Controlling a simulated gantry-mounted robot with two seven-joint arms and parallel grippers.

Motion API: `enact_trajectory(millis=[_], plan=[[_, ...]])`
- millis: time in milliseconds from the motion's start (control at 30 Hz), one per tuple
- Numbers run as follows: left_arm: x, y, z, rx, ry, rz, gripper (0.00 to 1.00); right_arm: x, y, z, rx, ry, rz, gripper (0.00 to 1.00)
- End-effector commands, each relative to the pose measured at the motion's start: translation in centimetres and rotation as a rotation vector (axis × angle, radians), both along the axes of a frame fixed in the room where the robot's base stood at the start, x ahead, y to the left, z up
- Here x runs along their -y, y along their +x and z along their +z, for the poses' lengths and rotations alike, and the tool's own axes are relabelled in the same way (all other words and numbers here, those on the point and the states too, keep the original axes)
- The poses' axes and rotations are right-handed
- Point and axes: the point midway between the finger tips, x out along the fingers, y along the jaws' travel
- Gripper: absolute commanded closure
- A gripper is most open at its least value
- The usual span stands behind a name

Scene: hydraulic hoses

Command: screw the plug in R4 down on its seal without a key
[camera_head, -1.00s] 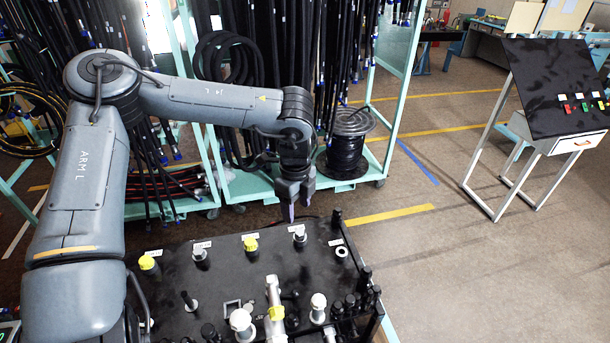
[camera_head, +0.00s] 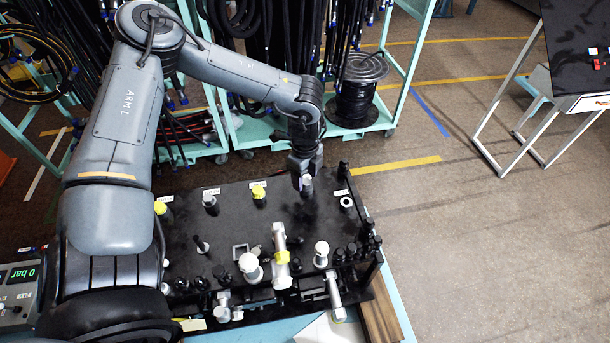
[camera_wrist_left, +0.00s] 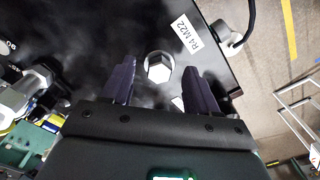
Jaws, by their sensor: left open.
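The plug in R4 (camera_head: 307,184) is a pale metal plug with a hex head, standing at the back right of the black plate (camera_head: 285,215). In the left wrist view its hex head (camera_wrist_left: 159,68) shows between my fingertips, beside the white "R4 M22" label (camera_wrist_left: 187,33). My left gripper (camera_head: 303,182) points down over the plug. Its dark fingers (camera_wrist_left: 159,75) are open, one on each side of the head, with gaps visible. The seal and the plug's lower part are hidden. My right gripper is out of view.
Yellow-capped ports (camera_head: 258,192) and a grey fitting (camera_head: 210,201) stand left of R4. A white-ringed port (camera_head: 346,202) is to its right. Taller fittings (camera_head: 281,255) rise toward the front. A display (camera_head: 22,273) reads 0 bar. Hose racks stand behind.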

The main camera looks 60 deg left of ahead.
Motion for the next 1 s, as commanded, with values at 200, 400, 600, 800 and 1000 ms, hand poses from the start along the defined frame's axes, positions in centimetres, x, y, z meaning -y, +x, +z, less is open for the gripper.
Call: enact_trajectory(millis=[200, 400, 600, 800, 1000], plan=[[0.0, -0.02, -0.88, -0.001, 0.0, 0.0, 0.41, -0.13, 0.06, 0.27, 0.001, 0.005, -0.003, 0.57], [0.0, 0.0, -0.97, 0.0, 0.0, 0.0, 0.41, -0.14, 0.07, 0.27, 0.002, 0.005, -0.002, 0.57], [-0.01, -0.01, -0.96, 0.0, 0.0, 0.0, 0.57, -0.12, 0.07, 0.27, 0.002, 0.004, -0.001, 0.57], [0.0, -0.02, -0.95, 0.0, 0.0, 0.0, 0.88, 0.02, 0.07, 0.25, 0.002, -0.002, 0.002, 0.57], [0.0, -0.02, -0.97, 0.0, 0.0, -0.002, 1.0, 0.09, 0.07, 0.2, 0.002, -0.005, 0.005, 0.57]])
